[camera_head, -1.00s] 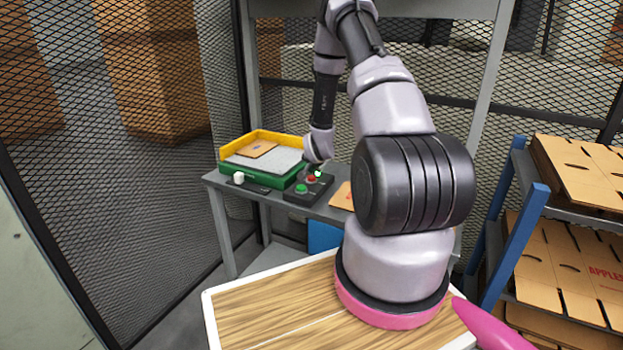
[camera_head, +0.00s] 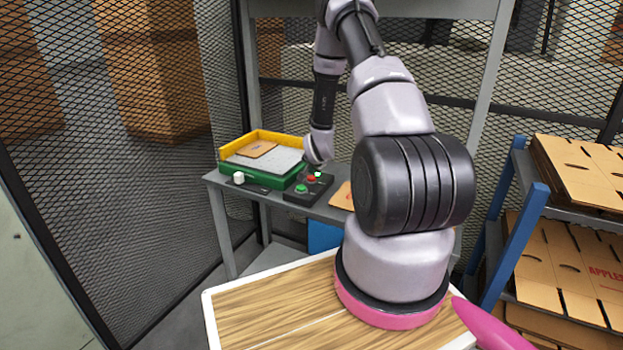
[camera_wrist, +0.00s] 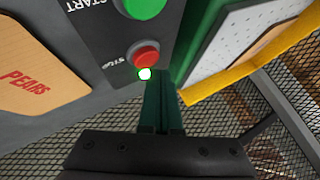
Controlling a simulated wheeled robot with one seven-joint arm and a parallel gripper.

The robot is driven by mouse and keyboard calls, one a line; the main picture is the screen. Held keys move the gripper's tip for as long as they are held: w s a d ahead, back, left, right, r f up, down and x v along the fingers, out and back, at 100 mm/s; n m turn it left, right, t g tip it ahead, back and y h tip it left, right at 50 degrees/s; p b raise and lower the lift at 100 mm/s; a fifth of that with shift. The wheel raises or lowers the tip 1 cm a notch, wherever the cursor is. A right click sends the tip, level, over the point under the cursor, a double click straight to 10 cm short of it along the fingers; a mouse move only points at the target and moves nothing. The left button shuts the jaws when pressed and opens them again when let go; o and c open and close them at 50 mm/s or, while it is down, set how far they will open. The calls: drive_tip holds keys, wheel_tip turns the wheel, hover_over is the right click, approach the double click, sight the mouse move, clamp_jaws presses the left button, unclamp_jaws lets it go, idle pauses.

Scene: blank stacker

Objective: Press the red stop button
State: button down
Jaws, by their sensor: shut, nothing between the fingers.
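The red stop button (camera_head: 311,178) sits on a dark control box (camera_head: 290,197) on the grey table, beside a green start button (camera_head: 301,188). In the wrist view the round red button (camera_wrist: 145,56) shows above my fingertips, with the "STOP" label to its left. In the head view my gripper is mostly hidden by the wrist.
A cardboard blank marked "PEARS" (camera_wrist: 28,75) lies on the other side. Mesh fencing (camera_head: 210,80) surrounds the table; a blank rack (camera_head: 528,225) stands at right.

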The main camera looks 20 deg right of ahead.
sight(311, 179)
drive_tip(key=shift+f, duration=0.35)
drive_tip(key=shift+f, duration=0.45)
idle(0.8)
drive_tip(key=shift+r, duration=0.85)
drive_tip(key=shift+r, duration=2.5)
